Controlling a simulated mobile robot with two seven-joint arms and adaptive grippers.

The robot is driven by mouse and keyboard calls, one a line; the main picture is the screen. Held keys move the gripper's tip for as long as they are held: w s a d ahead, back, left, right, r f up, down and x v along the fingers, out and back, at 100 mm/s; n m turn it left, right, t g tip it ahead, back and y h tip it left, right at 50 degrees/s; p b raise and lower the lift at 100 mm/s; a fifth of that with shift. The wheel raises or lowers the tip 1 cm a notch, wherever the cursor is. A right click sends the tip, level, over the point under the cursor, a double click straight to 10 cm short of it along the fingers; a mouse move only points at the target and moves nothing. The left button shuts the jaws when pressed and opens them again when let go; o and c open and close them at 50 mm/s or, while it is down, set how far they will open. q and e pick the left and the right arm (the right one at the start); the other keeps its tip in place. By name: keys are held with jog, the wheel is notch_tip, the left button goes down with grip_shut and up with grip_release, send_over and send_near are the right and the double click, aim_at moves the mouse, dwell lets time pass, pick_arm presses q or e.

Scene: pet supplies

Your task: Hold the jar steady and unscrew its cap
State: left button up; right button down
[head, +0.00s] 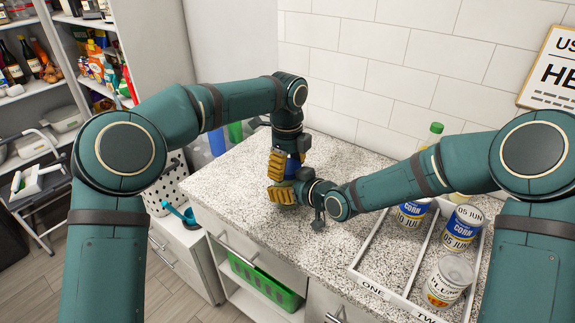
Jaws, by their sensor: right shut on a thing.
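The jar (293,167) is mostly hidden between my two grippers on the speckled counter; only a small blue patch shows, and I cannot tell cap from body. My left gripper (286,163) points straight down over it from above, its yellow-orange finger pads around the top part. I cannot tell if these fingers touch the cap. My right gripper (285,190) reaches in from the right, low over the counter, and is shut on the jar's lower part. The jar seems upright.
A white divided tray (413,262) marked ONE and TWO stands right on the counter (245,185), holding several cans (447,281). A green-capped bottle (435,130) is behind my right arm. Blue (217,141) and green (235,131) items stand behind my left arm. The counter's front left is clear.

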pick_arm(q)
jog(key=shift+c, duration=0.6)
jog(key=shift+n, duration=1.7)
jog(key=o, duration=1.2)
jog(key=shift+o, duration=0.2)
jog(key=shift+o, duration=0.2)
jog(key=shift+r, duration=2.3)
jog(key=shift+r, duration=0.1)
